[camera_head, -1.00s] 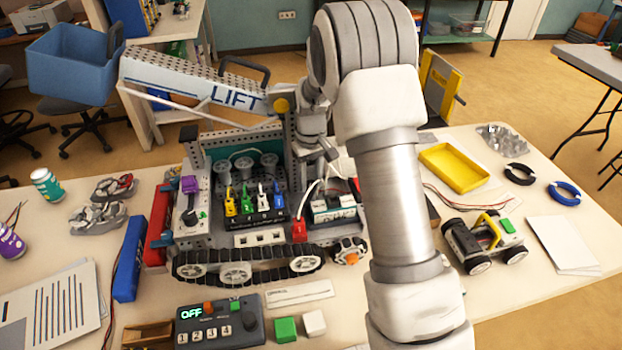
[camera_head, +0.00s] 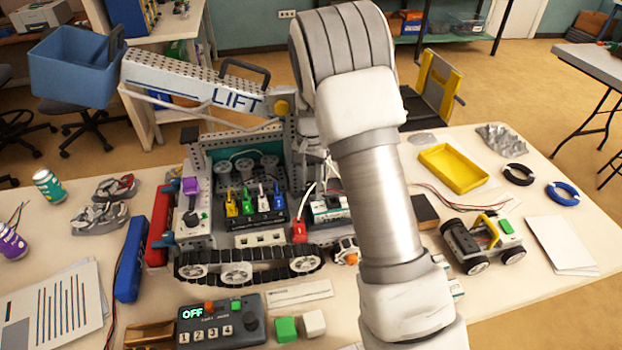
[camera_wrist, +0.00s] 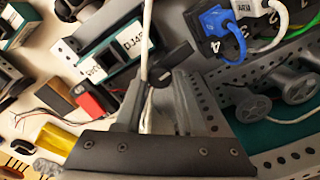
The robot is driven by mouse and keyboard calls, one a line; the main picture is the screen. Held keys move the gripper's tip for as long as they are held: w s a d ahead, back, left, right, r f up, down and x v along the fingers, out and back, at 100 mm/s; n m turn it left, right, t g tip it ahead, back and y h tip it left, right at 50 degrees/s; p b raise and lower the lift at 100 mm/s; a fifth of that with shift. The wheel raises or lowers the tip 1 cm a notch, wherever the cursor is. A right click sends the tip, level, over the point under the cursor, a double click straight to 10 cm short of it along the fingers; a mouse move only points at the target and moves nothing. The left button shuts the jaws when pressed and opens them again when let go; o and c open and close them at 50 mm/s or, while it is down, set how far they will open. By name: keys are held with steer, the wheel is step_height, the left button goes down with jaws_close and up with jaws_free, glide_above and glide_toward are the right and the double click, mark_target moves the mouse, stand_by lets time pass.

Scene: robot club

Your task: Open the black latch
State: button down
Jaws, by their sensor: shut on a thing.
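The black latch (camera_wrist: 172,63), a short dark lever, shows in the wrist view beside a grey perforated upright. My gripper (camera_wrist: 158,88) reaches up from the bottom of that view, its two dark fingers closed around the lower part of the latch. The exact contact is partly hidden by the fingers. In the head view my arm covers the gripper and the latch at the right side of the lift machine (camera_head: 268,130). The machine's grey arm marked LIFT (camera_head: 190,84) is raised and slopes up to the left.
A white cable (camera_wrist: 148,40) runs close by the fingers. Coloured plugs, including a blue one (camera_wrist: 222,32), sit near the upright. A control box (camera_head: 218,322) reads OFF in front. A blue bin (camera_head: 72,66) hangs at the left; a yellow tray (camera_head: 453,167) lies at right.

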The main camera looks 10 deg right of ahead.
mark_target(311, 184)
steer(key=shift+r+m, duration=0.1)
steer(key=shift+m, duration=0.6)
steer(key=c, duration=0.5)
jaws_free()
steer(key=shift+r+p, duration=0.6)
steer(key=shift+r, duration=8.05)
